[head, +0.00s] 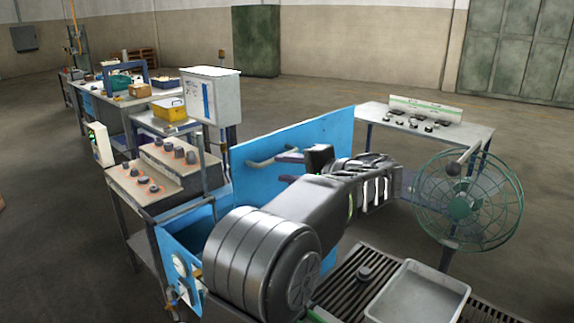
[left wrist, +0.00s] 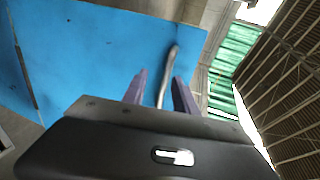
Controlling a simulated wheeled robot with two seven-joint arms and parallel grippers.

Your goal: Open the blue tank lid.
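The blue tank lid (head: 318,135) stands raised, close to upright, above the blue tank (head: 185,235), whose open inside shows at its left. A pale bar handle (head: 268,161) sits on the lid's face. My left gripper (head: 287,167) is at the right part of this handle, its two purple fingers apart. In the left wrist view the lid (left wrist: 95,60) fills the left side, and the handle (left wrist: 171,58) runs in between the spread fingers (left wrist: 160,88), with gaps visible beside it. My left arm hides the lid's lower part. My right gripper is not in view.
A control desk with knobs (head: 150,180) and a white cabinet (head: 212,95) stand left of the tank. A green caged fan (head: 468,200), a grey tray (head: 418,295) on a slatted surface and a table (head: 470,135) are to the right. Open floor lies behind.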

